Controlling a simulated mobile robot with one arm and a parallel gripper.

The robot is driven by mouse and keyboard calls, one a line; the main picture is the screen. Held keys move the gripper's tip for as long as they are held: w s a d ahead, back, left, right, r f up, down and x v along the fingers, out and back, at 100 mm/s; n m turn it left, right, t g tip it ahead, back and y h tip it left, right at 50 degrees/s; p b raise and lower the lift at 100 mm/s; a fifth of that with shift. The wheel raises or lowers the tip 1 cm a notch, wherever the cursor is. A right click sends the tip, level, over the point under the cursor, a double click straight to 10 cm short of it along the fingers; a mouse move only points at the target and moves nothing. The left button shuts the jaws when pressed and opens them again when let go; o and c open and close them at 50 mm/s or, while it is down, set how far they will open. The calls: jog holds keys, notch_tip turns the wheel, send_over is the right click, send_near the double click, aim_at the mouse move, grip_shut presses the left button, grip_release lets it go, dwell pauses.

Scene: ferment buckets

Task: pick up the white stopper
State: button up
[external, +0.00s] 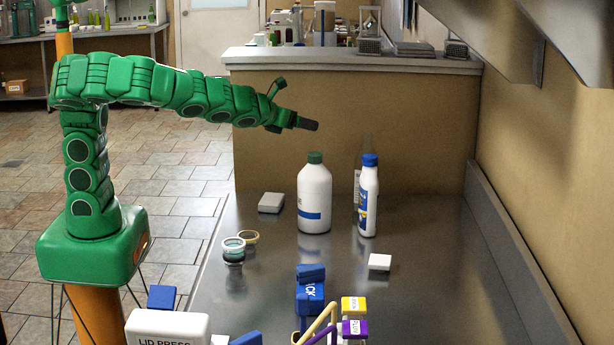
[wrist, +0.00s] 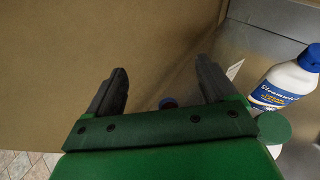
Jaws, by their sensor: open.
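No object is clearly recognisable as the white stopper. I cannot tell whether either is the stopper. My gripper (external: 305,123) is raised above the counter's far end, well above both blocks. In the wrist view my gripper (wrist: 162,80) has its fingers apart, with nothing held. A small dark round object (wrist: 167,103) shows beyond and between the fingers, too small to identify.
A large white bottle with a green cap (external: 314,200) and a slimmer blue-capped bottle (external: 368,200) stand mid-counter. A lid press (external: 168,330) and several coloured items crowd the front. A tan partition (external: 350,130) closes the far end.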

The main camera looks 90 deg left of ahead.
aim_at(377, 259)
jog(key=w+d+m+t+h, duration=0.1)
jog(key=w+d+m+h, duration=0.35)
jog(key=d, duration=0.65)
jog(key=w+d+m+t+h, duration=0.1)
jog(key=w+d+m+h, duration=0.3)
jog(key=d, duration=0.7)
jog(key=w+d+m+t+h, duration=0.25)
jog(key=w+d, duration=0.25)
jog(key=d, duration=0.5)
jog(key=shift+g+h, duration=0.4)
jog(key=shift+g, duration=0.15)
notch_tip(377, 259, down, 20)
jog(key=shift+d+f, duration=0.15)
jog(key=shift+f, duration=0.05)
jog(key=shift+x, duration=3.9)
jog(key=shift+d, duration=0.15)
jog(key=c, duration=1.1)
jog(key=shift+o, duration=0.2)
